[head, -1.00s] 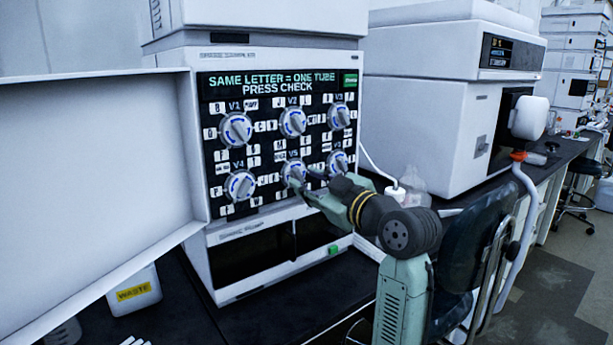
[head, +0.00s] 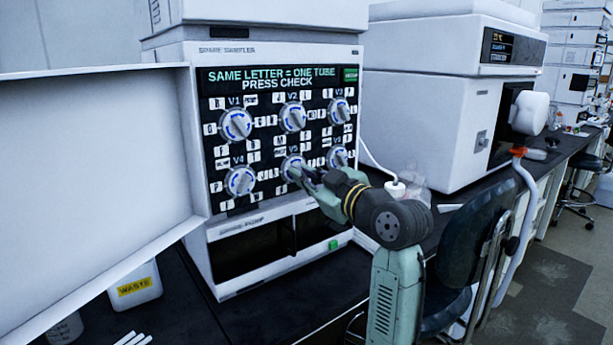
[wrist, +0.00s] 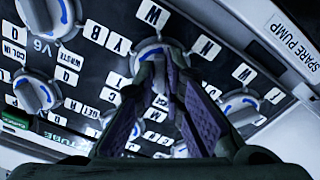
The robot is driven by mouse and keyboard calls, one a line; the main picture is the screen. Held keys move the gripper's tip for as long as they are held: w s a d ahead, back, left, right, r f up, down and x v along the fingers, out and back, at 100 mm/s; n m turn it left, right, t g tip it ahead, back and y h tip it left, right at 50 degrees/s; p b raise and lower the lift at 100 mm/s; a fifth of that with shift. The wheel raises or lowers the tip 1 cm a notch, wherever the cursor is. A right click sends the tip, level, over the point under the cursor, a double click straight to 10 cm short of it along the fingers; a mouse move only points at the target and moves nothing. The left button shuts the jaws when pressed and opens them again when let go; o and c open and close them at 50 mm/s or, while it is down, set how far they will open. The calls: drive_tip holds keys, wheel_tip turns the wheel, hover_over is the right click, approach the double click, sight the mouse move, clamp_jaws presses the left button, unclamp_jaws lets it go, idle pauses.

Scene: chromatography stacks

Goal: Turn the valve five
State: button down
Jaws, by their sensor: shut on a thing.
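Valve five, V5 (head: 293,168), is a round white and grey knob with blue arrow marks, in the middle of the lower row on the black panel (head: 264,192). My gripper (head: 302,177) reaches it from the lower right. In the wrist view my gripper (wrist: 163,65) is shut on the V5 knob (wrist: 151,48), with its purple-padded fingers at the knob's handle. The fingers hide part of the handle, so I cannot read its exact pointing. Small white letter tags, such as W (wrist: 153,15), surround the knob.
V4 (head: 240,181) is left of V5, V6 (head: 337,157) close on the right, and V2 (head: 293,117) above. An open white door (head: 95,170) stands at left. A chair (head: 470,240) is close to my arm. A waste container (head: 135,288) sits at lower left.

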drive_tip(key=shift+m, duration=0.3)
drive_tip(key=shift+s+a+m+p, duration=0.1)
drive_tip(key=shift+m+p, duration=1.65)
drive_tip(key=shift+m, duration=1.1)
drive_tip(key=shift+s+a+m+p, duration=0.1)
drive_tip(key=shift+m+p, duration=1.6)
drive_tip(key=shift+m, duration=1.15)
drive_tip(key=c, duration=1.7)
unclamp_jaws()
